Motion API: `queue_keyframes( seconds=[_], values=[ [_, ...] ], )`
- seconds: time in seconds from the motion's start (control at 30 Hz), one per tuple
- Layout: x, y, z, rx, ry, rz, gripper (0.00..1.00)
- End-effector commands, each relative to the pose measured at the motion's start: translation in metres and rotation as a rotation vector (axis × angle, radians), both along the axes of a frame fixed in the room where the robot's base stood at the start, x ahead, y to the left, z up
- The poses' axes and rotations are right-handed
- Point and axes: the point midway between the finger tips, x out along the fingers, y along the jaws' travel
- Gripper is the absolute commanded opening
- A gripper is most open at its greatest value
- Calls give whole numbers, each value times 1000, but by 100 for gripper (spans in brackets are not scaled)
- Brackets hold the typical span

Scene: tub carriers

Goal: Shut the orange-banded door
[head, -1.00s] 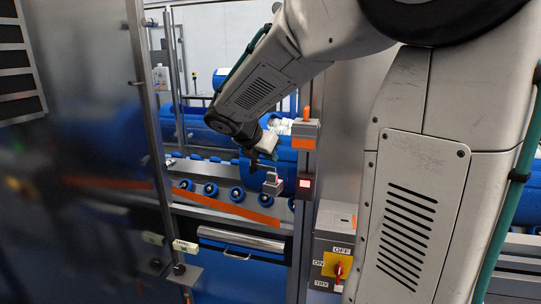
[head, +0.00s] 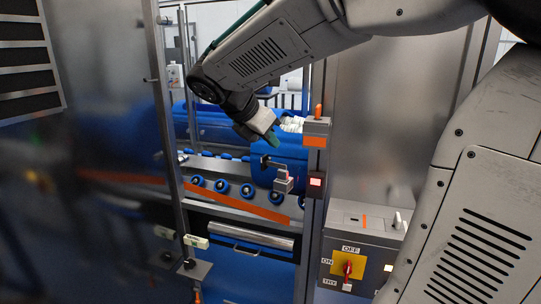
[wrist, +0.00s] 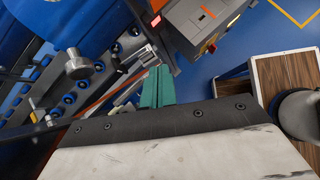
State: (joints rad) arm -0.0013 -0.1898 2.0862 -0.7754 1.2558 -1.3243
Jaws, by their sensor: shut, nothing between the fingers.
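The door is a see-through leaf with a sloping orange band (head: 240,206), between two steel posts in the head view. The band stops short of the right post, so the door appears ajar; the exact gap is unclear. A small grey block with a metal tongue (head: 283,185) sits near its right edge, apart from the red-lit switch (head: 316,184) on the post. My gripper (head: 270,139), with teal fingers, is shut and empty, above and left of the block in the picture. In the wrist view the fingers (wrist: 157,86) are together; contact with the door cannot be told.
A grey control box (head: 362,237) with a red and yellow switch stands right of the post. An orange-topped grey unit (head: 316,126) juts from the post near my gripper. Blue tubs and rollers (head: 221,186) lie behind the door. A polished panel (head: 100,130) fills the left.

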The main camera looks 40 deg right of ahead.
Motion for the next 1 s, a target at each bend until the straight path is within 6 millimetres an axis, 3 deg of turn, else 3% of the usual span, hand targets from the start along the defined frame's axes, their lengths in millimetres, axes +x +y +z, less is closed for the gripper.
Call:
queue_keyframes(
  seconds=[0.37,0.8,1.0],
  values=[
    [12,-12,-6,239,-617,-858,0],
    [35,3,-4,412,-1287,-2046,0],
    [37,7,-4,406,-1422,-2324,0]
  ],
)
